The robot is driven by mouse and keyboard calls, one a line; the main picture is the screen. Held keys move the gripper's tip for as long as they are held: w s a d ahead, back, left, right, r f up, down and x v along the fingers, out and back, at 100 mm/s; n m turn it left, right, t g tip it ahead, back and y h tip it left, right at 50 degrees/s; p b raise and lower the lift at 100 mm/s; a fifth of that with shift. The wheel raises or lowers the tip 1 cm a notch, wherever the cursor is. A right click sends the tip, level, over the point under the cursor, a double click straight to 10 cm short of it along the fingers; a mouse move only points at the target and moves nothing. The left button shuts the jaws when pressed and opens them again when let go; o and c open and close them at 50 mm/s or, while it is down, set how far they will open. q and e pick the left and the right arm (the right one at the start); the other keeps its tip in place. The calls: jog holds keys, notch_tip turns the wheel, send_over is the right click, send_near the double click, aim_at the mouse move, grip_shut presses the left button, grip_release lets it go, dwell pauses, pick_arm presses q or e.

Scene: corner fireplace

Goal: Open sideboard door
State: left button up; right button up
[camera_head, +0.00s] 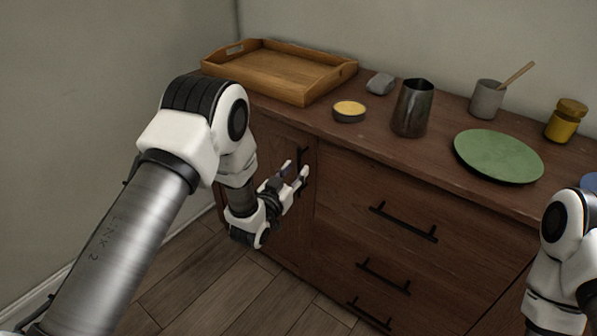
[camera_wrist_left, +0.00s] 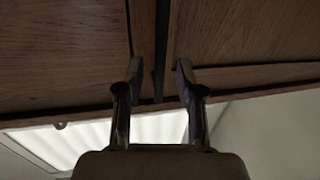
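The brown wooden sideboard (camera_head: 340,225) stands against the wall, with a narrow door (camera_head: 290,240) at its left end. The door looks closed. A dark vertical bar handle (camera_head: 303,155) sits near the door's right edge, partly hidden by my gripper. My left gripper (camera_head: 295,170) is at the door front, by the handle. In the left wrist view, its two fingers (camera_wrist_left: 159,68) are apart, with the dark handle (camera_wrist_left: 160,50) between them; contact is not visible. My right arm shows at the lower right of the head view, but its gripper is out of view.
Drawers with black bar handles (camera_head: 403,222) are right of the door. On top stand a wooden tray (camera_head: 280,70), small bowl (camera_head: 349,110), grey stone (camera_head: 381,83), metal pitcher (camera_head: 412,108), green plate (camera_head: 498,156), cup (camera_head: 486,100) and yellow jar (camera_head: 565,121). The floor (camera_head: 205,280) before the door shows no objects.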

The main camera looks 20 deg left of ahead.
pick_arm(q)
jog(key=w, duration=0.2)
jog(key=shift+w+d+r, duration=0.1)
jog(key=shift+w+d, duration=0.1)
jog(key=shift+w, duration=0.2)
grip_shut()
